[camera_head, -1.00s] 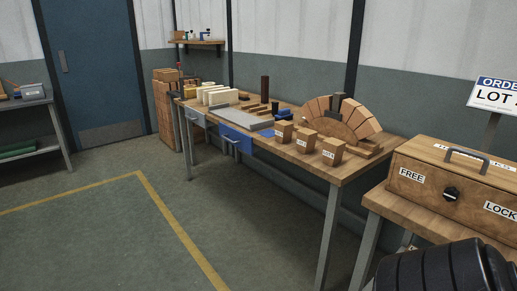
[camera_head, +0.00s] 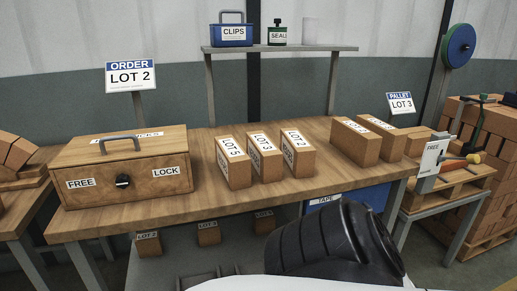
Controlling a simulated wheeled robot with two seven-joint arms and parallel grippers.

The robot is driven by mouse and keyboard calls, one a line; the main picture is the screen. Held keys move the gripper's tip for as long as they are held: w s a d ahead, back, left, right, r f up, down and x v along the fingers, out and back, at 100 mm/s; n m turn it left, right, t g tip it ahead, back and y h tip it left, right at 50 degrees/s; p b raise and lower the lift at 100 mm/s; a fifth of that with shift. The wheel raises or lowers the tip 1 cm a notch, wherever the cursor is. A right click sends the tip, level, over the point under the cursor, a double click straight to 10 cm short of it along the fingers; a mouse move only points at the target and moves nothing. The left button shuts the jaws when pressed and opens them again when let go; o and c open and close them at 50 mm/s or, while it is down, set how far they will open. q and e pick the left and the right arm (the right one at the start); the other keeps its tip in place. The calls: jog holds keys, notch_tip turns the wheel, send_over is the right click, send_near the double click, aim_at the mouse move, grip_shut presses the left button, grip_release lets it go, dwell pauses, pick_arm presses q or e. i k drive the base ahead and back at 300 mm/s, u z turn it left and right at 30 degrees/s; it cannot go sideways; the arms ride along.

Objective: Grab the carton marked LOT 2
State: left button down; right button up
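The carton marked LOT 2 (camera_head: 303,163) stands upright on the wooden table (camera_head: 190,203). It is the rightmost of a row of three brown cartons, with its label on the sloped top. Below the tabletop there is a smaller carton (camera_head: 149,245) whose label also seems to read LOT 2. Neither gripper is in view. A black ribbed part of my own arm shows at the bottom, in front of the table.
A wooden box (camera_head: 125,165) marked FREE and LOCK stands left of the cartons, before an ORDER LOT 2 sign (camera_head: 130,76). More labelled blocks (camera_head: 356,143) stand to the right.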

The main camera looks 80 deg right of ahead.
aim_at(299, 154)
jog(key=z, duration=1.3)
jog(key=i, duration=0.9)
jog(key=z, duration=0.85)
